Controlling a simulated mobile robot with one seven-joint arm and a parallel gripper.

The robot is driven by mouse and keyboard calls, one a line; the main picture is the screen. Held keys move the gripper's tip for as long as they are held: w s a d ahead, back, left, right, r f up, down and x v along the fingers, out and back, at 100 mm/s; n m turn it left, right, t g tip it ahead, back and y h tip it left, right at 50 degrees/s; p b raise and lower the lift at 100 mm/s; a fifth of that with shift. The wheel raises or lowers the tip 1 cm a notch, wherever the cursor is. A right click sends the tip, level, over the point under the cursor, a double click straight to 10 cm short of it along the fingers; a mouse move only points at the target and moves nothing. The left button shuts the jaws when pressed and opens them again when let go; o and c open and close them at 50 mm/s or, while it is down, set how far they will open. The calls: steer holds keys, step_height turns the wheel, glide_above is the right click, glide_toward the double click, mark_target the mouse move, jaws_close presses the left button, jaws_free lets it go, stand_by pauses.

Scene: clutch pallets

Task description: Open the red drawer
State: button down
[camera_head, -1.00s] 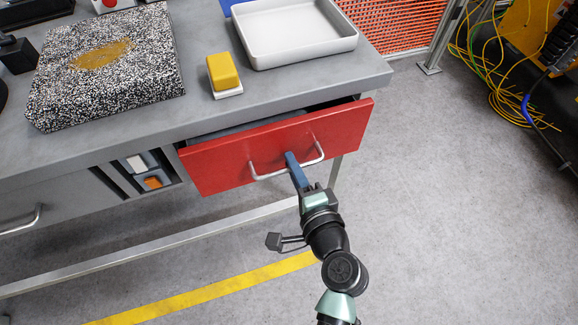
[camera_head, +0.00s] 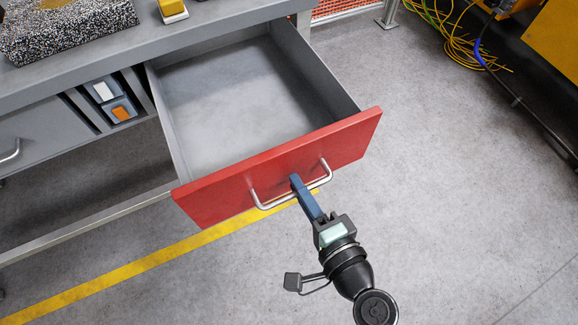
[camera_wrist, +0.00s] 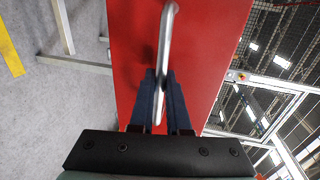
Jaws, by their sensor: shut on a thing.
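The red drawer front (camera_head: 230,187) stands well out from the grey workbench in the head view, and the empty grey drawer interior (camera_head: 240,105) shows behind it. Its silver bar handle (camera_head: 262,203) is on the front face. My gripper (camera_head: 297,183) is shut on the handle near its right part, with the blue fingers on either side of the bar. In the wrist view the fingers (camera_wrist: 160,98) straddle the handle (camera_wrist: 167,45), with the red front (camera_wrist: 208,45) filling the middle behind them.
The grey bench top (camera_head: 210,22) carries a speckled block (camera_head: 75,35) and a yellow block (camera_head: 172,7). A closed grey drawer (camera_head: 45,130) is at left. Yellow cables (camera_head: 450,40) lie at the top right. Open floor (camera_head: 470,200) lies to the right.

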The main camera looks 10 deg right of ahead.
steer(key=shift+v, duration=0.9)
steer(key=shift+f, duration=0.15)
steer(key=c, duration=0.9)
jaws_free()
steer(key=shift+s+d, duration=0.1)
steer(key=v, duration=1.2)
steer(key=shift+s+p, duration=0.3)
steer(key=shift+s, duration=0.1)
